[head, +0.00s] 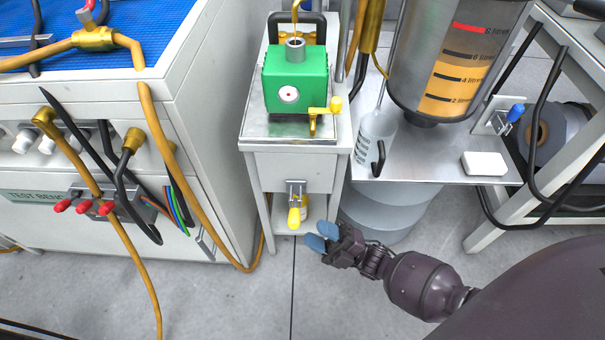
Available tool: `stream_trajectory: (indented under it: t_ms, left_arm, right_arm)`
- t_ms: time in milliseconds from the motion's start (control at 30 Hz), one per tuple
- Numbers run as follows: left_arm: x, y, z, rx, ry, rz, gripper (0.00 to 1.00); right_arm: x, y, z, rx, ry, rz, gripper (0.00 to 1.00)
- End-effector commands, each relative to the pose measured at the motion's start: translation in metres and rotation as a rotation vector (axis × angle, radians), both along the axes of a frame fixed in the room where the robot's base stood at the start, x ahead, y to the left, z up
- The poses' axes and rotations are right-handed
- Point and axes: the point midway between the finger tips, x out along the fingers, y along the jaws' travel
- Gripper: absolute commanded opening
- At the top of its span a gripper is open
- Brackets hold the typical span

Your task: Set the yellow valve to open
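A valve with a yellow handle (294,217) is mounted on a metal bracket on the front of the narrow white cabinet. Its handle hangs down and toward me. A second, brass valve with a yellow lever and ball knob (336,104) sits at the front right of the green box (294,78) on the cabinet top. My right gripper (322,236) has blue fingertips, which look slightly apart with nothing between them. It is just right of and below the hanging yellow handle, with no clear contact. My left gripper is not in view.
The white test bench (190,90) with hoses and red-tipped fittings stands at left. At right, a steel shelf (430,158) carries a clear bottle (374,130) and a white block (484,164) below a graduated tank (455,65). A grey drum stands underneath.

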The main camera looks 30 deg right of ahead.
Motion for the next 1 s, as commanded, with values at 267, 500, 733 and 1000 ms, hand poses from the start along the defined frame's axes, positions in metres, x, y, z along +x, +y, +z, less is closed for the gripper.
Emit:
stream_trajectory:
  t_ms: [267, 500, 733, 1000]
  left_arm:
    - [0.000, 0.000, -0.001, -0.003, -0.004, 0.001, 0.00]
    - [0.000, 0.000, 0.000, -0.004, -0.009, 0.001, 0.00]
    - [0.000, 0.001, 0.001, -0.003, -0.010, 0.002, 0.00]
    - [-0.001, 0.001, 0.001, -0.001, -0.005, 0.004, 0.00]
  right_arm:
    - [-0.022, -0.021, -0.019, -0.001, 0.002, -0.001, 0.39]
    - [-0.026, -0.024, -0.022, -0.001, 0.001, 0.000, 0.39]
    - [-0.026, -0.024, -0.022, -0.001, 0.001, 0.000, 0.39]
    - [-0.026, -0.024, -0.021, 0.000, 0.004, -0.001, 0.39]
